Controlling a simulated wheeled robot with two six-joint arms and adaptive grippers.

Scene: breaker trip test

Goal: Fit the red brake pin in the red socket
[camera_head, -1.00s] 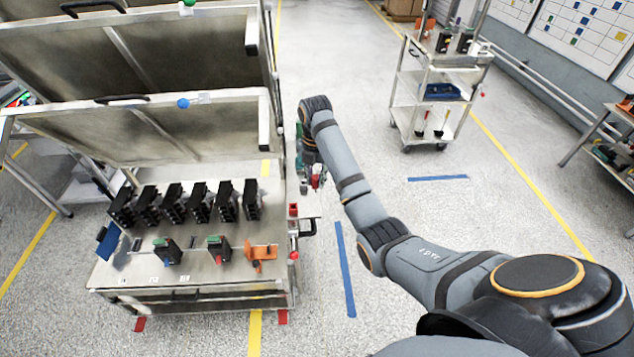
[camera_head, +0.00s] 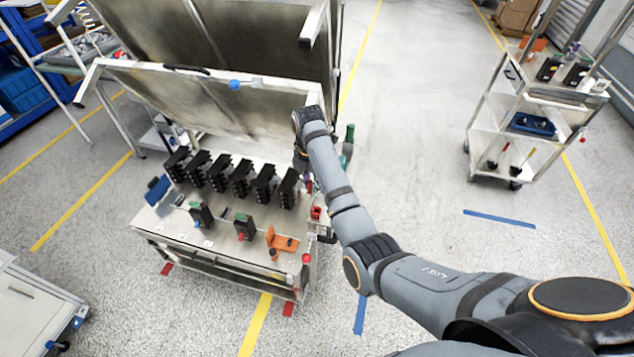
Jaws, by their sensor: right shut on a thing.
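My right gripper (camera_head: 304,172) hangs below the wrist at the right edge of the cart, mostly hidden behind my own arm link. It is shut on the red brake pin (camera_head: 309,186), of which only a small red part shows just below the fingers. The red socket (camera_head: 316,212) is a small red block on the cart's right side. It lies a little below the pin in the picture, and the two look apart. How the pin is tilted is too small to tell. My left gripper is not in view.
The steel cart (camera_head: 185,243) carries a row of black breakers (camera_head: 241,178), an orange bracket (camera_head: 281,241) and raised panels behind. A green-handled part (camera_head: 348,142) shows right of my arm. A shelf trolley (camera_head: 480,125) stands at right. The floor between is clear.

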